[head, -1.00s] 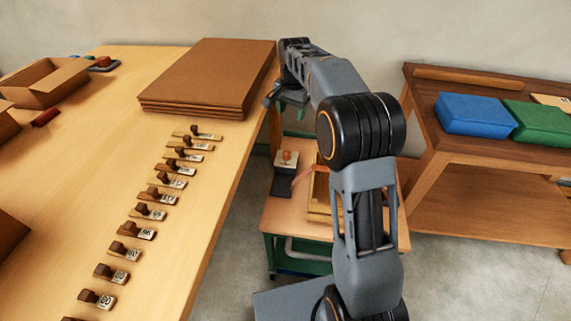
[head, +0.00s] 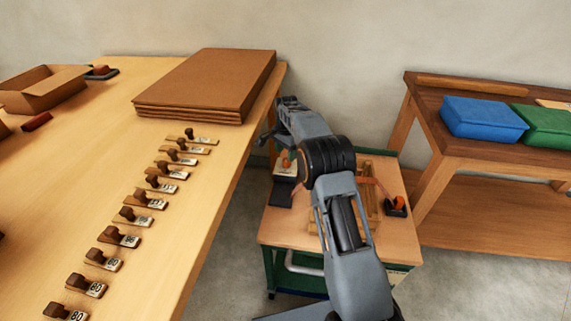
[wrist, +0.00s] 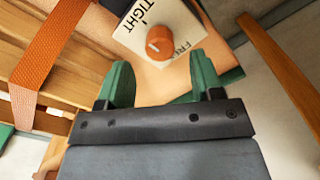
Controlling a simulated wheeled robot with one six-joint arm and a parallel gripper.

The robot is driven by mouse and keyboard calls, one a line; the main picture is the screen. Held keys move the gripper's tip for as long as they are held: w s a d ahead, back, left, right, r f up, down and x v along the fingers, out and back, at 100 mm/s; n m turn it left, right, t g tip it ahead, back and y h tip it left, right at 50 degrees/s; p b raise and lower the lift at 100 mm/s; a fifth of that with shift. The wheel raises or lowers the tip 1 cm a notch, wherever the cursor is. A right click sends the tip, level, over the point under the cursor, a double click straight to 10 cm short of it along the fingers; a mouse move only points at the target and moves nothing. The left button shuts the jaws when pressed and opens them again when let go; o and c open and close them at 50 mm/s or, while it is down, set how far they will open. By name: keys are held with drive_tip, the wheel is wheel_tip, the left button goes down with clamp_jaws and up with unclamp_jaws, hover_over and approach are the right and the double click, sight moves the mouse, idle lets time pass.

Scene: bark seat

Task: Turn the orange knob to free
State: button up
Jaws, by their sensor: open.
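The orange knob (wrist: 161,43) sits on a white plate (wrist: 183,18) in the wrist view. The plate reads TIGHT up and left of the knob and FREE, partly cut short, at its right. A small white mark shows on the knob's left part. In the head view the knob (head: 286,158) is small, beside my arm on the low cart. My gripper (wrist: 163,82) is open and empty, its green fingers apart. The knob appears beyond the fingertips, between their lines, with no visible contact. In the head view my gripper (head: 266,134) is over the cart's far left side.
An orange strap (wrist: 50,60) crosses wooden slats beside the plate. A black buckle-like piece with an orange part (head: 397,206) is at the cart's right. The long workbench (head: 100,180) with stamps and cardboard sheets (head: 210,80) stands close on the left; a shelf (head: 430,130) stands right.

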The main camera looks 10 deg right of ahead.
sight(286, 160)
drive_tip(key=shift+f+b, duration=0.35)
drive_tip(key=shift+f, duration=2.1)
drive_tip(key=shift+c, duration=0.4)
drive_tip(key=c, duration=0.8)
drive_tip(key=shift+c, duration=0.2)
